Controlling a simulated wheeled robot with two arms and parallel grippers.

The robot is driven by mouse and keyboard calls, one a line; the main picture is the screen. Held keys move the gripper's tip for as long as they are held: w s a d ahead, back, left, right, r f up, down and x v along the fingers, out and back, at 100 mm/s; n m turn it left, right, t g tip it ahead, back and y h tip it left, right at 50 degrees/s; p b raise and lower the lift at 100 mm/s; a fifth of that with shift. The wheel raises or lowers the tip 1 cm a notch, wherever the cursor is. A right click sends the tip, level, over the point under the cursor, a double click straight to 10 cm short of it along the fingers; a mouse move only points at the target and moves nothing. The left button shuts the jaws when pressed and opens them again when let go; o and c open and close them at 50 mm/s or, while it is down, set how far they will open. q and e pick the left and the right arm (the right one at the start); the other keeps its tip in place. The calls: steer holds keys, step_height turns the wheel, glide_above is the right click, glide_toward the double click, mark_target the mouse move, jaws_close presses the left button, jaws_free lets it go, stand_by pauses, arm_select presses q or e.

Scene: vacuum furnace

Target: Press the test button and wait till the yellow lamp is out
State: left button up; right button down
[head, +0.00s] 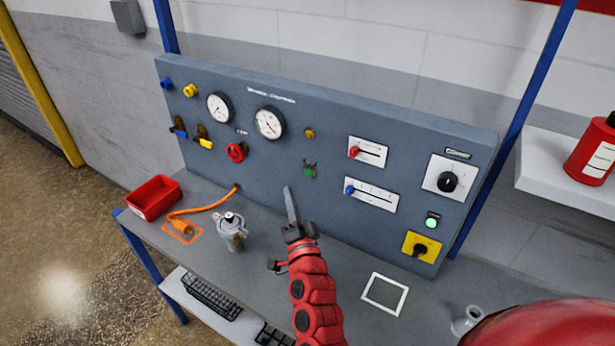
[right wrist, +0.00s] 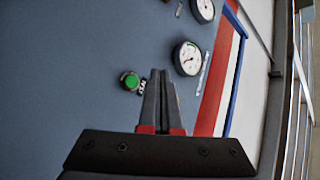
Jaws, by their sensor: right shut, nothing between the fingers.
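A green button (head: 310,170) with a small label sits on the blue-grey control panel (head: 330,225). It also shows in the right wrist view (right wrist: 130,81), left of the fingertips. The yellow lamp (head: 309,133) is above the button in the head view and looks a dull amber. It is not visible in the right wrist view. My right gripper (head: 287,189) is shut and empty, pointing at the panel just below and left of the green button. Its fingers (right wrist: 161,74) lie close together, apart from the button. My left gripper is not in view.
The bench (head: 335,270) holds a red bin (head: 154,198), a grey metal vessel (head: 231,232), an orange hose (head: 205,208) and a white square frame (head: 385,293). Gauges, a red knob (head: 236,152) and a rotary switch (head: 447,182) stick out from the panel. A green lamp (head: 431,222) glows at right.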

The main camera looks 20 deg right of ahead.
mark_target(308, 173)
steer(key=shift+w+d+b, duration=0.75)
steer(key=shift+w+d, duration=0.15)
steer(key=shift+d, duration=0.25)
steer(key=shift+w+d+b, duration=0.7)
steer(key=shift+w+d, duration=0.2)
steer(key=shift+d, duration=0.25)
steer(key=shift+w+d+b, duration=0.25)
steer(key=shift+d+b, duration=0.05)
steer(key=shift+b, duration=0.15)
steer(key=shift+w+d+b, duration=0.2)
steer(key=shift+d+b, duration=0.1)
steer(key=shift+b, duration=0.05)
stand_by(0.7)
steer(key=shift+a, duration=0.15)
stand_by(0.3)
steer(key=shift+s+a+p, duration=0.3)
steer(key=shift+s+a, duration=0.15)
steer(key=shift+s, duration=0.05)
